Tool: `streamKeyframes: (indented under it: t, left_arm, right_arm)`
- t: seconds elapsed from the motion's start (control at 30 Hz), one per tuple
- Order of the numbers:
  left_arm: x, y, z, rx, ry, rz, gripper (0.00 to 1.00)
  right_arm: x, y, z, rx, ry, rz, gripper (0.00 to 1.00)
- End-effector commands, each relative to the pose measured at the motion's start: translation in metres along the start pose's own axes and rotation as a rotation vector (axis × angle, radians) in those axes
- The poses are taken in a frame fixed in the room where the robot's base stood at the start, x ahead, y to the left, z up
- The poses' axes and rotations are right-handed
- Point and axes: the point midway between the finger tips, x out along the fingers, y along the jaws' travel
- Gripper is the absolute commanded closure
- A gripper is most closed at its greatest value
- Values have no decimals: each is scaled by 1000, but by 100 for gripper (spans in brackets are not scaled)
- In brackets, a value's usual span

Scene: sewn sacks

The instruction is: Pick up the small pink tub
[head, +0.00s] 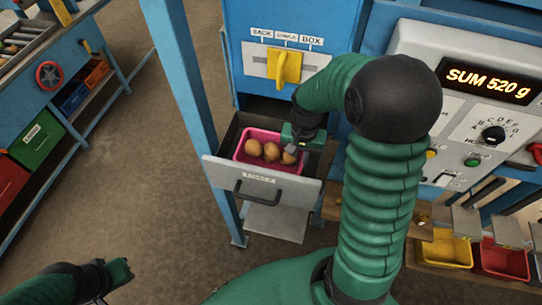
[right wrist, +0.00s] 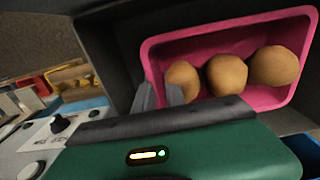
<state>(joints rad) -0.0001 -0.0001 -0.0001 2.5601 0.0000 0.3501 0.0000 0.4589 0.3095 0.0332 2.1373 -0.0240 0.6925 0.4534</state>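The small pink tub (head: 239,152) sits in the pulled-out grey drawer (head: 262,181) and holds three round brown items. In the right wrist view the tub (right wrist: 215,42) fills the upper right, with the brown items (right wrist: 227,74) in a row. My right gripper (head: 291,156) reaches down to the tub's right end. In the right wrist view its two grey fingers (right wrist: 160,95) are close together at the tub's near-left wall, seemingly one on each side; whether they press on it is unclear. My left gripper (head: 125,270) is low at the left, far from the tub; its fingers are unclear.
A yellow lever (head: 284,66) is on the blue cabinet above the drawer. A panel reading "SUM 520 g" (head: 487,82) stands to the right, over yellow (head: 445,248) and red bins (head: 502,262). A blue post (head: 185,90) rises left of the drawer. The floor at left is clear.

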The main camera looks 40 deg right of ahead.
Motion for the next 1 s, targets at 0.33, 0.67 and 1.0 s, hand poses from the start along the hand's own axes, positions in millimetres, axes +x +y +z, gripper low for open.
streamKeyframes:
  t: [0.33, 0.67, 1.0]
  left_arm:
    - [0, 0, 0, 0, 0, 0, 100]
    - [0, 0, 0, 0, 0, 0, 100]
    - [0, 0, 0, 0, 0, 0, 100]
  right_arm:
    - [3, 7, -8, 3, -7, -6, 100]
    - [4, 6, -3, 2, -11, 1, 100]
    - [4, 4, -4, 1, -9, -1, 100]
